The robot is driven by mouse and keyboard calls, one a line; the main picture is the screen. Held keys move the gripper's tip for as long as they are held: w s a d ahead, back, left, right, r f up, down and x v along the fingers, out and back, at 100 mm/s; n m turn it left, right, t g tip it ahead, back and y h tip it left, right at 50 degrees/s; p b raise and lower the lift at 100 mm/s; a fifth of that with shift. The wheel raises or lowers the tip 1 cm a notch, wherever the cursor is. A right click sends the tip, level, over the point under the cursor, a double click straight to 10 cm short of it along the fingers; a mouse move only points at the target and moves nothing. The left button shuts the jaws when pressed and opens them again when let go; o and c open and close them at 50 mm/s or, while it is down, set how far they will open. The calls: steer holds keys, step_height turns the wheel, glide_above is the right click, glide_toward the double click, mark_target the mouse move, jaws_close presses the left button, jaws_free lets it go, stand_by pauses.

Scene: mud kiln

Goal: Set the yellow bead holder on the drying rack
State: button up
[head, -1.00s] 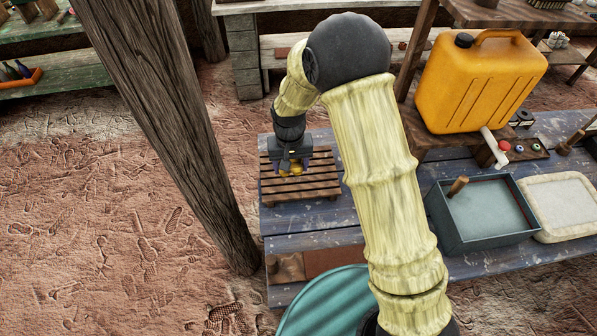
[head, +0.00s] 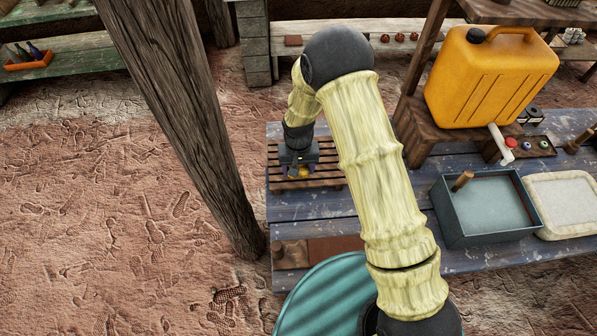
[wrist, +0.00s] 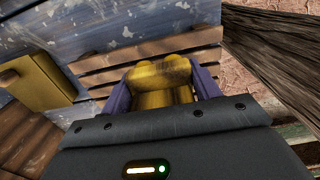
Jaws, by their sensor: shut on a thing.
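The yellow bead holder (wrist: 160,77) is between the two purple fingers of my gripper (wrist: 162,88) in the wrist view. My gripper is shut on it. In the head view my gripper (head: 299,170) is over the slatted wooden drying rack (head: 325,178), and only a bit of yellow shows below it. The rack's slats also show in the wrist view (wrist: 105,72), behind the holder. I cannot tell whether the holder's underside touches the slats.
The rack stands at the left end of a blue plank table (head: 310,228). A yellow jerrycan (head: 487,78) on a wooden stand, a grey-blue water tub (head: 482,210) and a pale slab (head: 567,203) are to the right. A thick wooden post (head: 185,130) stands close on the left.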

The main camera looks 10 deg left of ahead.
mark_target(298, 180)
steer(key=shift+f, duration=1.45)
steer(key=shift+f, duration=0.15)
steer(key=o, duration=1.3)
steer(key=shift+c, duration=0.2)
steer(key=shift+w+r, duration=0.1)
steer(key=shift+r, duration=0.5)
step_height(298, 180, up, 11)
steer(key=b, duration=0.2)
steer(key=shift+r+b, duration=0.1)
steer(key=shift+b, duration=0.3)
